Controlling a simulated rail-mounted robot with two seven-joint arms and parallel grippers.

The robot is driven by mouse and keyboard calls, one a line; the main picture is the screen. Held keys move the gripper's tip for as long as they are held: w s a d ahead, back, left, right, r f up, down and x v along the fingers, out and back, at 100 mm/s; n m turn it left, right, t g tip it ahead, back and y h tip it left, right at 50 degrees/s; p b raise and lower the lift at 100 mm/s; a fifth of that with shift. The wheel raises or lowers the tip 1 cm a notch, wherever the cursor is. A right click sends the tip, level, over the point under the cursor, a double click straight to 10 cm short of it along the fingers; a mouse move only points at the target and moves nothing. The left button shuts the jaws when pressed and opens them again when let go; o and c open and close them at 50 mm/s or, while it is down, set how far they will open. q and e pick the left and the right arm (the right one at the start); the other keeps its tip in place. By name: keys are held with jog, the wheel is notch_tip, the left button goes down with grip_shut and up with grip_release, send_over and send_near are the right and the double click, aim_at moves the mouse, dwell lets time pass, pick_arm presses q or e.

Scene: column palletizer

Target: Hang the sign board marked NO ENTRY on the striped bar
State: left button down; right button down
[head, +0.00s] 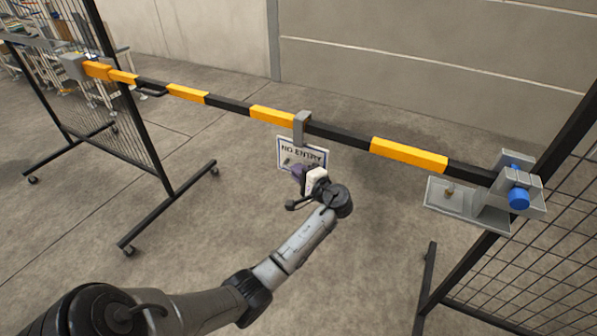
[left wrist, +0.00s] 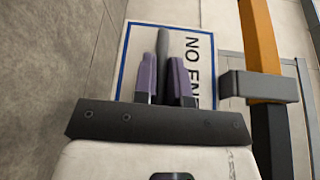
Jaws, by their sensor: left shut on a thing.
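The white NO ENTRY sign board (head: 289,151) with a blue border is at the middle of the yellow-black striped bar (head: 408,153), just below it. Its grey hook (head: 301,125) lies across the bar at the top; whether it bears the board's weight I cannot tell. My left gripper (head: 299,173) is in front of the board. In the left wrist view its purple fingers (left wrist: 161,72) are shut on a dark grip on the board (left wrist: 131,62). The hook (left wrist: 258,87) crosses the bar (left wrist: 262,35) there. The fingers hide part of the lettering. My right gripper is not in view.
The bar's right end meets a grey bracket (head: 492,212) with a blue knob (head: 518,198). Its left end meets a grey box (head: 73,66). Black mesh fence panels (head: 120,110) stand at both sides. The floor beneath the bar is clear.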

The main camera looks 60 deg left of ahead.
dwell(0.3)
pick_arm(q)
jog(key=c, duration=1.1)
grip_release()
jog(key=w+d+p, duration=0.2)
jog(key=d+p, duration=0.1)
jog(key=d, duration=1)
jog(key=shift+d+r, duration=0.3)
jog(key=shift+r, duration=0.05)
jog(key=shift+w, duration=0.15)
